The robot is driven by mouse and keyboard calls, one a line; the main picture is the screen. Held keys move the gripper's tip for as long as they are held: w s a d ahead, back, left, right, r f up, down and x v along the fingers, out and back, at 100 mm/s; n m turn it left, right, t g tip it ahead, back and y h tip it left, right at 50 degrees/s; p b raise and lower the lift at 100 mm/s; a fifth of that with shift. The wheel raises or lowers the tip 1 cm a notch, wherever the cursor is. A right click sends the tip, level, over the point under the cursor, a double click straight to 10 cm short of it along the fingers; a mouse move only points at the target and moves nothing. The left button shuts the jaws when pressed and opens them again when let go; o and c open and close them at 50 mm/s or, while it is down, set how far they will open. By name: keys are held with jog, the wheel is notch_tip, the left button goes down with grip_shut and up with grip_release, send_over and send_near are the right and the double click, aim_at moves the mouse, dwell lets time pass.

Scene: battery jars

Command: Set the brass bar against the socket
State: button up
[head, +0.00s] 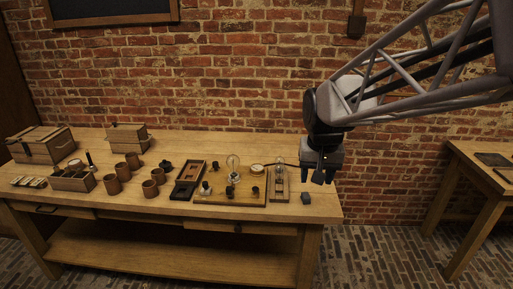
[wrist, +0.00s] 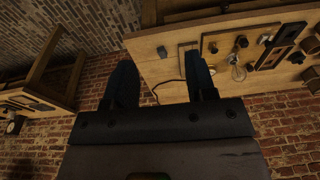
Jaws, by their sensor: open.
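My gripper (head: 322,178) hangs over the right end of the workbench in the head view. Its two dark fingers are apart in the wrist view (wrist: 161,82), with nothing between them. A glass bulb (head: 232,163) stands upright on a wooden board (head: 215,199) with dark fittings, left of my gripper. The bulb also shows in the wrist view (wrist: 238,73). The socket is probably the dark fitting (head: 231,179) under the bulb, too small to be sure. A narrow board (head: 278,198) lies right of the wider board. I cannot pick out the brass bar for certain in either view.
A small dark block (head: 305,198) lies near the bench's right end. A dark tray (head: 183,190), several brown jars (head: 123,171), a divided box (head: 72,183) and two wooden chests (head: 40,147) stand farther left. A brick wall is behind; another table (head: 480,165) stands right.

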jog(key=w+a+f, duration=0.3)
jog(key=w+a, duration=0.3)
jog(key=w, duration=0.3)
jog(key=g, duration=0.2)
send_over(229, 187)
jog(key=f, duration=1.7)
jog(key=shift+s+d+f, duration=0.1)
jog(key=shift+s+d, duration=0.2)
jog(key=shift+d, duration=0.1)
jog(key=shift+w+a+f, duration=0.2)
jog(key=shift+a+f, duration=0.25)
jog(key=shift+f, duration=0.15)
jog(key=shift+f, duration=3.75)
grip_shut()
